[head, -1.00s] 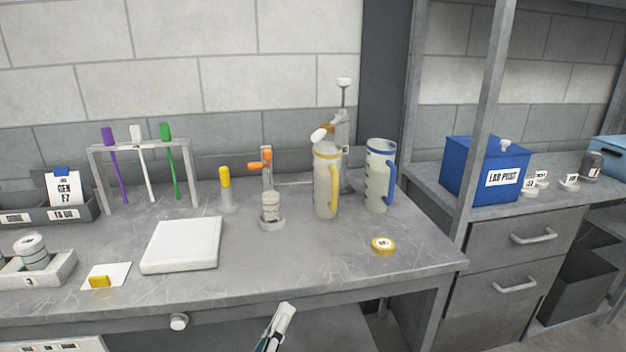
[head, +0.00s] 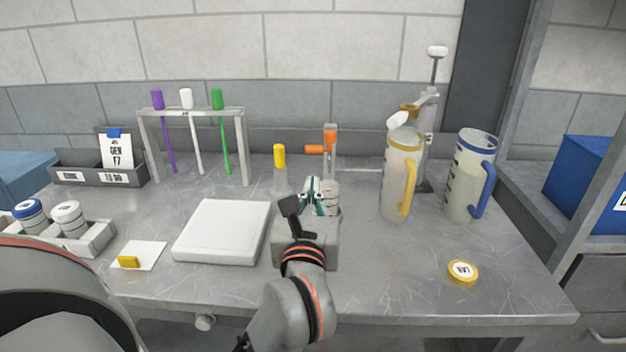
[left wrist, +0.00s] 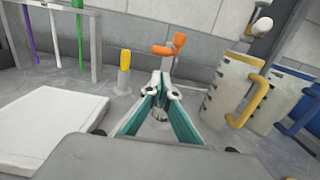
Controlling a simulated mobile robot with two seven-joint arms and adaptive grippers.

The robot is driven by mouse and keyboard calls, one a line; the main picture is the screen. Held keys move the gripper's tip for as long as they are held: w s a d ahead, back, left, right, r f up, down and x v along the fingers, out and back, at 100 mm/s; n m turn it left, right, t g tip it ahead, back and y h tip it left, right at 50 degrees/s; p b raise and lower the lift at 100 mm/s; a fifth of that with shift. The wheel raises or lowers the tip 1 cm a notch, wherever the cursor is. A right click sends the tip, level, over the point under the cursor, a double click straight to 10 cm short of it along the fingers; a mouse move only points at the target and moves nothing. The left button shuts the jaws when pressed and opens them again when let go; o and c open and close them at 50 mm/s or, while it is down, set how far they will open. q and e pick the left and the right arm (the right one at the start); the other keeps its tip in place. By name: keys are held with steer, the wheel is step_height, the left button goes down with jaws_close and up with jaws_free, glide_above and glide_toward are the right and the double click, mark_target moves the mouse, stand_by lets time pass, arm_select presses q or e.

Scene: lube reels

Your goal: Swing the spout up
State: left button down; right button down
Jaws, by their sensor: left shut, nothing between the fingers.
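The pump stand (head: 432,125) has a white plunger knob on top and a pale spout (head: 397,121) with a brown joint, angled over the rim of the yellow-handled jug (head: 401,175). A smaller post with an orange cap (head: 330,136) carries a sideways orange arm (head: 314,149), also in the left wrist view (left wrist: 162,50).
A blue-handled jug (head: 470,180) stands right of the yellow one. A yellow-capped bottle (head: 280,168), white flat block (head: 223,232) and stirrer rack (head: 192,112) lie to the left. A yellow-rimmed disc (head: 463,271) lies front right, with bare bench around it.

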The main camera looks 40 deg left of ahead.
arm_select(q)
steer(key=x, duration=0.8)
steer(key=shift+w+a, duration=0.15)
arm_select(e)
steer(key=shift+r, duration=0.1)
